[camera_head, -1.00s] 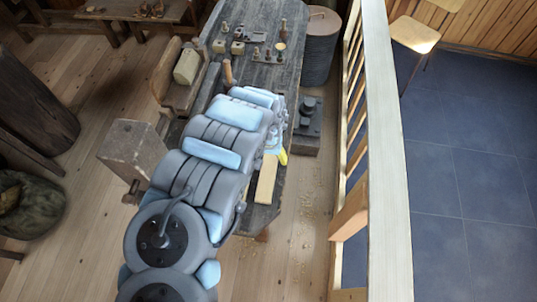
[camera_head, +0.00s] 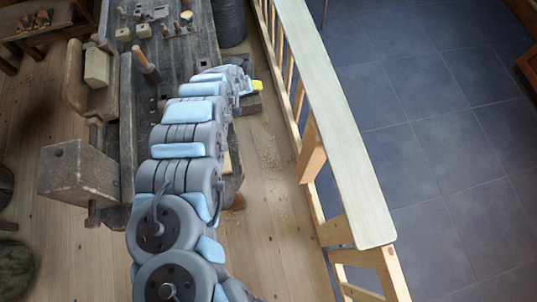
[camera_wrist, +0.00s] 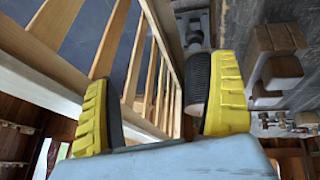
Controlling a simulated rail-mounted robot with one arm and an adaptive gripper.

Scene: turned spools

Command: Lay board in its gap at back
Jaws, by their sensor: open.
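A pale wooden strip (camera_head: 227,162), likely the board, shows at the bench's right edge in the head view. My arm hides most of it. My gripper shows only as a yellow fingertip (camera_head: 257,86) at the far end of my arm, beyond the bench's right edge and apart from the strip. In the wrist view my gripper (camera_wrist: 160,105) has its two yellow fingers spread wide, with nothing held between them. The gap for the board cannot be made out in either view.
A dark workbench (camera_head: 180,60) carries small turned pieces and tools at the back. A pale wooden railing (camera_head: 335,130) runs along the right, also seen in the wrist view (camera_wrist: 150,60). A wooden vise block (camera_head: 78,178) juts out left. Wooden floor lies between bench and railing.

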